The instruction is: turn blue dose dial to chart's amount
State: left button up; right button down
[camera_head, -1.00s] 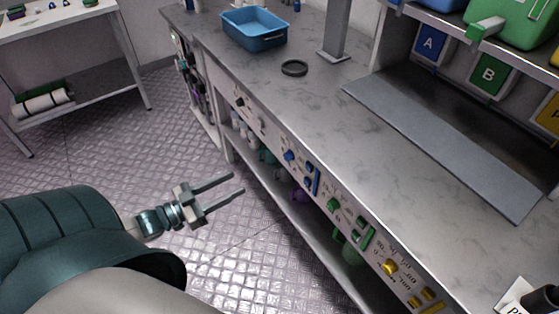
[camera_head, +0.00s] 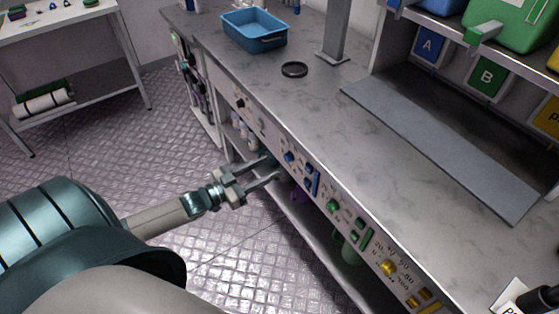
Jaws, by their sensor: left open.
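The blue dose dial (camera_head: 289,156) is a small blue knob on the front panel of the counter, with a blue bar (camera_head: 312,181) to its right. My left gripper (camera_head: 273,169) is open and empty. Its fingers point right toward the panel, and their tips appear just left of and below the blue dial; I cannot tell the exact gap in depth. The dial's scale marks are too small to read. The dose chart cannot be made out in this view. My right gripper is not in view.
A green dial (camera_head: 333,207) and a yellow dial (camera_head: 388,267) sit farther right along the panel. The marble counter (camera_head: 330,110) holds a blue tray (camera_head: 254,29), a black ring (camera_head: 294,69) and a grey post (camera_head: 335,30). Bottles stand on the shelf below. Open floor lies left.

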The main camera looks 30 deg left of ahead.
aim_at(285, 159)
pick_arm(q)
jog(key=shift+x, duration=2.65)
jog(key=c, duration=1)
